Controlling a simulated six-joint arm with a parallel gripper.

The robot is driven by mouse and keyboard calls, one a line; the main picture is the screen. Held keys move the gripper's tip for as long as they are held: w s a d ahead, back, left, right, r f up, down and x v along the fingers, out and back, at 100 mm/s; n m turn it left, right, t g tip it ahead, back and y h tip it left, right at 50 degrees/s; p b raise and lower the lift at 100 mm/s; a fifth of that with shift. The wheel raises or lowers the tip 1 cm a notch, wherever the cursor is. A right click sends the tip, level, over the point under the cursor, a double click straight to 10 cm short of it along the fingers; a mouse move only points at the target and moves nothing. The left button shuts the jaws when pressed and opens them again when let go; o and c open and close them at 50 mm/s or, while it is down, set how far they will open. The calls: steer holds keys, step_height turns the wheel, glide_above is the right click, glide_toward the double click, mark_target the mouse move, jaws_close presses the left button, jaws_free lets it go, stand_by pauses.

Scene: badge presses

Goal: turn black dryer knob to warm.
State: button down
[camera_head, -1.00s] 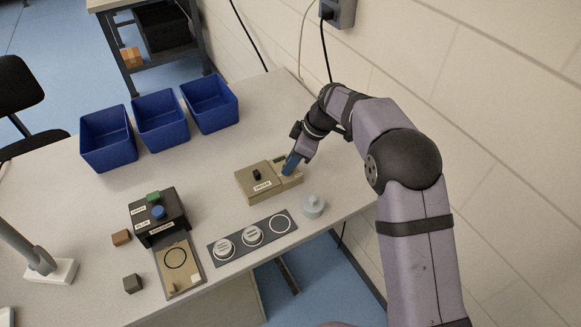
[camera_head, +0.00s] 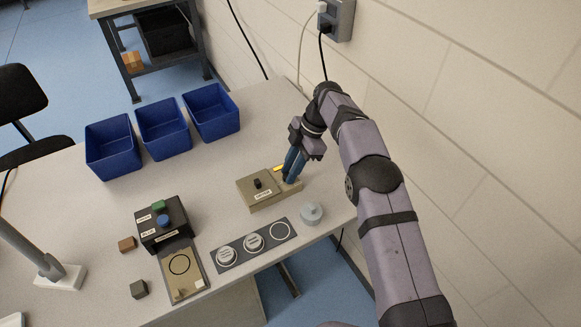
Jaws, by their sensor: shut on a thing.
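The tan dryer box (camera_head: 277,194) stands near the right end of the table. A small black knob (camera_head: 258,184) sticks up from its top, clear of my gripper. I cannot read the knob's setting or the label on the box front. My gripper (camera_head: 289,179) has blue fingers pointing down at the right part of the box, to the right of the knob. The fingers are closed together on something there; they hide what it is. A bright yellow strip (camera_head: 279,168) shows just behind and left of the fingers.
A grey strip with rings (camera_head: 238,255) and a grey round piece (camera_head: 312,213) lie in front. A black box with green and blue buttons (camera_head: 176,232) stands left. Blue bins (camera_head: 163,146) line the back. The wall is close on the right.

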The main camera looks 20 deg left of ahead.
stand_by(0.4)
steer(key=c, duration=1.5)
jaws_free()
steer(key=p+v, duration=0.1)
steer(key=v, duration=0.5)
steer(key=shift+w+d+r+p, duration=0.15)
steer(key=shift+d+r+p, duration=0.1)
steer(key=shift+r+p, duration=0.3)
